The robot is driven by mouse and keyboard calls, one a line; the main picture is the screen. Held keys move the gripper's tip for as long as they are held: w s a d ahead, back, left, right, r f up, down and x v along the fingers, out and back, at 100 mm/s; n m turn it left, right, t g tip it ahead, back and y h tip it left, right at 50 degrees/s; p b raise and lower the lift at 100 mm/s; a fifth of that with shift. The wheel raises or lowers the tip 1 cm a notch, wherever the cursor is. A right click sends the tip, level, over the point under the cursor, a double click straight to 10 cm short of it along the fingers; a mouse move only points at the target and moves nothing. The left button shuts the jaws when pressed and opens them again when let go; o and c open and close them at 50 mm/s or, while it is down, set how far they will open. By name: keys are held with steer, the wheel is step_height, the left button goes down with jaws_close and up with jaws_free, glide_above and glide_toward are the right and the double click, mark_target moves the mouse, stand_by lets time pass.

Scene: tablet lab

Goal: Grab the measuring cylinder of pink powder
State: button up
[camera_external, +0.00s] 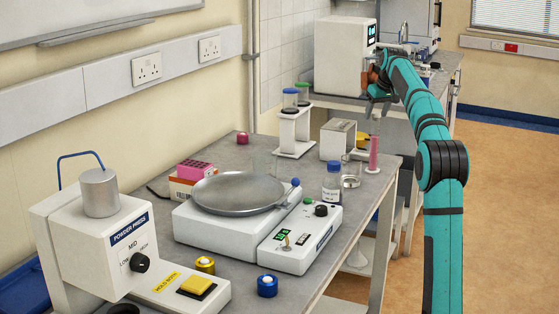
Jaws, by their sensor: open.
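The measuring cylinder of pink powder (374,154) stands upright near the right edge of the grey bench, towards its far end. Its lower part shows pink and its upper part is clear. My gripper (372,96) is open and empty. In the picture it is just above the cylinder's top, and the teal arm comes in from the right. How far apart the gripper and the cylinder are in depth I cannot tell.
A glass beaker (351,177) and a blue-labelled bottle (332,181) stand left of the cylinder. A grey box (338,140) and a white rack (293,133) are behind.

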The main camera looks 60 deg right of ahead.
steer(key=shift+x, duration=1.5)
jaws_close()
